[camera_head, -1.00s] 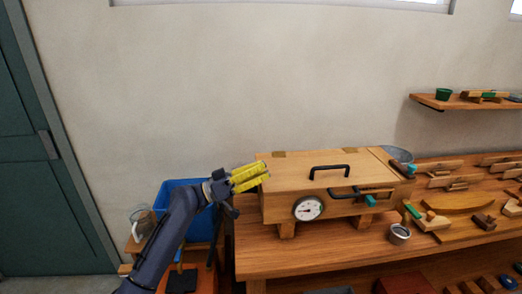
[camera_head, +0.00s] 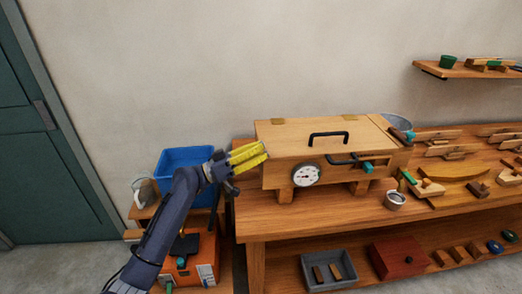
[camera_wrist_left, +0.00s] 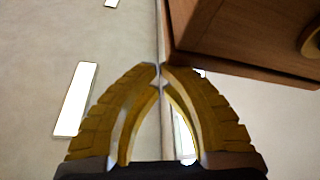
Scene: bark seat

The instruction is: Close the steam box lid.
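The steam box (camera_head: 282,172) is a pale wooden chest on short feet, with a round white gauge on its front. Its lid (camera_head: 290,135) lies flat across the top, with a black handle (camera_head: 328,136); I see no gap under it. My left gripper (camera_head: 264,151) is at the left front end of the box, below the lid's level. In the left wrist view its yellow fingertips (camera_wrist_left: 160,70) meet with nothing between them. A wooden corner (camera_wrist_left: 240,45), likely the box, is beside them; contact cannot be told. My right gripper is out of view.
The workbench (camera_head: 260,222) holds a metal cup (camera_head: 394,200) and several wooden tools on the right. A blue bin (camera_head: 180,160) and a glass jug (camera_head: 143,190) stand left of it. A grey tray (camera_head: 330,283) is on the lower shelf.

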